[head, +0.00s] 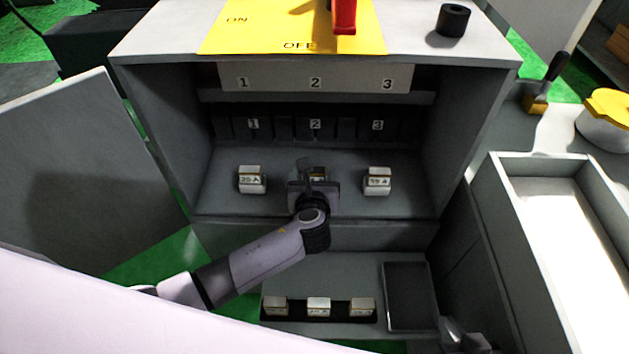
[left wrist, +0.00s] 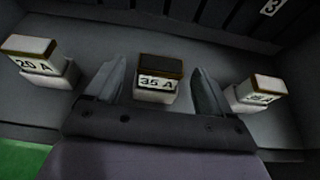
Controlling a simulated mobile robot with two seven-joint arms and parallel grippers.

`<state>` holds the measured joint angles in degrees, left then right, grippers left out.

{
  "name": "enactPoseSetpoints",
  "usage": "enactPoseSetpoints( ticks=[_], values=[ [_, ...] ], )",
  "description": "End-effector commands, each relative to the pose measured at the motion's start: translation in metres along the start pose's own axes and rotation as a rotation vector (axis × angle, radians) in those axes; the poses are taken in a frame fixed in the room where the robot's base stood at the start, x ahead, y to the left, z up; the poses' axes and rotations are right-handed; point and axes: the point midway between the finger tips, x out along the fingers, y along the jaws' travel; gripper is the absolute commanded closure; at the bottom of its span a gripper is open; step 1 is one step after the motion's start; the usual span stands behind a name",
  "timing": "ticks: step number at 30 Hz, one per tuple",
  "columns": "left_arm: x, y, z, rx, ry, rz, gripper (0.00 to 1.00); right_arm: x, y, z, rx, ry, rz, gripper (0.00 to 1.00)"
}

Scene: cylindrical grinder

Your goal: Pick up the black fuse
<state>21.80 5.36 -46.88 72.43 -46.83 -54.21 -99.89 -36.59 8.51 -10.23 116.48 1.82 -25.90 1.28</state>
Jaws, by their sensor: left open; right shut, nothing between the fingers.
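No fuse in view is plainly all black. My right gripper (head: 462,335) is partly visible at the bottom right, shut and empty.
The cabinet (head: 165,110) has numbered slots at its back and an open door (head: 85,160) on the left. A black cylinder (head: 453,20) and a red lever (head: 344,16) are on top. Several more pale fuses (head: 318,307) sit in a holder below, beside a dark panel (head: 408,295). A tray (head: 490,190) is right.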

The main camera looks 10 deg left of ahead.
Motion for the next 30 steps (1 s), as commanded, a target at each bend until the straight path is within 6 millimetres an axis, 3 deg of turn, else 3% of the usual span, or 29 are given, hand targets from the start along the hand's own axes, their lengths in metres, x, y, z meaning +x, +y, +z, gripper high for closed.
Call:
enactPoseSetpoints(
  ticks=[10,16,25,30],
  values=[
    [0.007,-0.001,0.000,-0.002,0.000,-0.002,0.17,0.001,-0.001,-0.002,0.000,0.006,-0.003,1.00],
    [0.007,-0.001,0.000,-0.003,0.001,-0.002,0.81,0.001,-0.001,-0.001,-0.002,0.005,-0.004,1.00],
    [0.005,-0.001,0.004,-0.004,-0.001,-0.003,0.81,0.000,-0.001,-0.002,-0.003,0.003,-0.004,1.00],
    [-0.005,-0.001,0.030,-0.005,-0.004,-0.004,0.81,-0.007,-0.001,-0.010,-0.008,0.005,-0.002,1.00]
  ],
)
